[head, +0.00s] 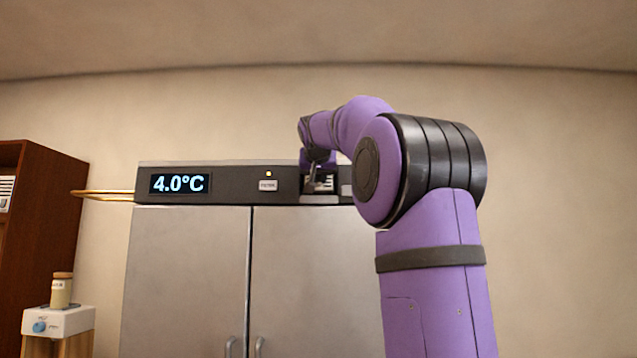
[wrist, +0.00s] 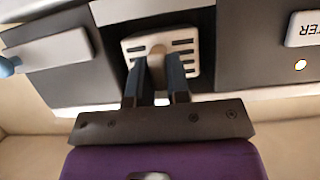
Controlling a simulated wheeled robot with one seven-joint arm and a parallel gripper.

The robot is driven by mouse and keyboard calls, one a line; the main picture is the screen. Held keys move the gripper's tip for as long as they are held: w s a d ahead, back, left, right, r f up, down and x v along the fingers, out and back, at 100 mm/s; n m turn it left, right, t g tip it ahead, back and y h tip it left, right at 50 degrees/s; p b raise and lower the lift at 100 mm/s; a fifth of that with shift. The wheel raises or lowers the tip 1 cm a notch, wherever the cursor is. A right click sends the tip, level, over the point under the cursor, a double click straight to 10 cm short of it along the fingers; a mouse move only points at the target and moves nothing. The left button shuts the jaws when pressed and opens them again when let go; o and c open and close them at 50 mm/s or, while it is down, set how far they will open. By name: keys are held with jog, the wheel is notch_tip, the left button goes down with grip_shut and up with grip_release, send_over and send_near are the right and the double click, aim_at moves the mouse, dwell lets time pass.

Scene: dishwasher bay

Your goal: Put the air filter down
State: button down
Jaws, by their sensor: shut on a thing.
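The air filter (wrist: 134,47) is a pale slotted plate with a tab at its middle. In the wrist view it is at the dark opening in the cabinet's front panel; how deep it sits in the opening I cannot tell. My gripper (wrist: 158,68) is shut on the tab, one dark finger on each side. In the head view my gripper (head: 318,160) is at the panel, right of the FILTER button (head: 268,185). The filter (head: 323,184) shows only in part there, behind the fingers.
The steel cabinet (head: 190,270) has two closed doors and a display (head: 180,184) reading 4.0°C. Brass rails (head: 108,195) stick out at its left. A jar (head: 61,290) stands on a white dispenser-like box (head: 58,321) at lower left, near a brown shelf (head: 45,210).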

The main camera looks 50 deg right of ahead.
jog(key=shift+w+d+f, duration=0.2)
jog(key=shift+w, duration=0.05)
jog(key=shift+f, duration=0.55)
jog(key=shift+f, duration=0.1)
jog(key=c, duration=1.1)
grip_release()
jog(key=shift+s, duration=0.1)
jog(key=v, duration=1.2)
jog(key=shift+a, duration=0.1)
